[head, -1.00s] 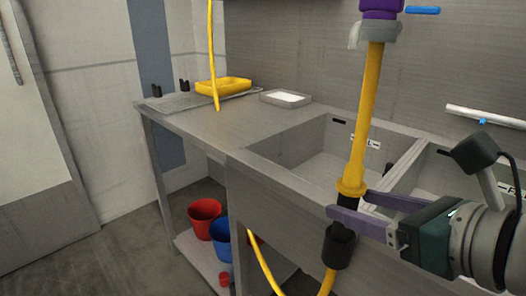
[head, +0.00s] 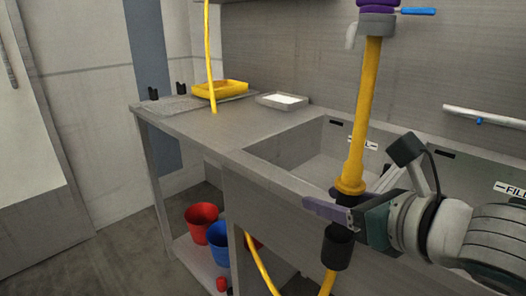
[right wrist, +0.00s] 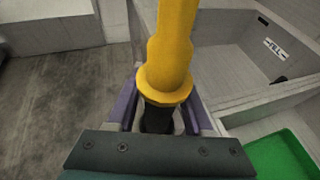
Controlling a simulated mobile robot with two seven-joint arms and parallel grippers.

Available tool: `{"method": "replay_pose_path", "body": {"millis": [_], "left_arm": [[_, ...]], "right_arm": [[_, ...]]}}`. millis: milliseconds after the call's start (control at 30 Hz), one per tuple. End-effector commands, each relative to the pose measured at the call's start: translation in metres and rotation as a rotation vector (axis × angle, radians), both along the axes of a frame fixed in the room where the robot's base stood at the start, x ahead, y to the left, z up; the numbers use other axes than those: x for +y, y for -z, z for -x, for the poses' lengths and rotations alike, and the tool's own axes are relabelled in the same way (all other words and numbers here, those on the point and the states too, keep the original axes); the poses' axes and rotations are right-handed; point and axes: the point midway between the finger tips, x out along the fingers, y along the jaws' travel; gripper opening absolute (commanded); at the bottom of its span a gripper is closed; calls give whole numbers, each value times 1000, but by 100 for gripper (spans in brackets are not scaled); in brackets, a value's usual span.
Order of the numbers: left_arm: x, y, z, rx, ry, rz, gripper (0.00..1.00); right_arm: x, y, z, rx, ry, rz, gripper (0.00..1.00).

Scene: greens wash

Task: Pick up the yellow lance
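The yellow lance (head: 364,120) hangs upright in front of the sink, with a yellow flange and a black lower section (head: 337,248). Its top meets a grey collar and purple fitting. My right gripper (head: 338,204) is at the black neck just below the flange, one purple finger on the near side and one on the far side. In the right wrist view, the lance (right wrist: 172,45) stands between the fingers (right wrist: 160,112), which look spread around the neck with a small gap. My left gripper is out of view.
A steel counter (head: 195,128) with a sink basin (head: 318,163) lies behind the lance. A yellow tray (head: 221,90) and a white-filled tray (head: 282,100) stand on it. Red (head: 201,217) and blue (head: 219,240) buckets sit below. A yellow hose (head: 262,268) loops underneath.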

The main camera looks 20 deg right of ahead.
Motion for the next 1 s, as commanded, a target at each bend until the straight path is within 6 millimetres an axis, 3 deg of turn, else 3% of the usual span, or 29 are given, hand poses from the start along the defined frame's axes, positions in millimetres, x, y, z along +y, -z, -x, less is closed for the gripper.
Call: {"method": "replay_pose_path", "body": {"millis": [33,333,667,867,1000], "left_arm": [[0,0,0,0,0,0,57],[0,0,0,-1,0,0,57],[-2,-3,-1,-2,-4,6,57],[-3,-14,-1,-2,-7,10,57],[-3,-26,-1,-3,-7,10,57]], "right_arm": [[0,0,0,0,0,0,45],[0,0,0,0,0,0,12],[0,-6,0,-3,-2,1,12],[0,-32,-1,-5,-3,5,12],[0,-63,-1,-6,-4,4,12]]}}
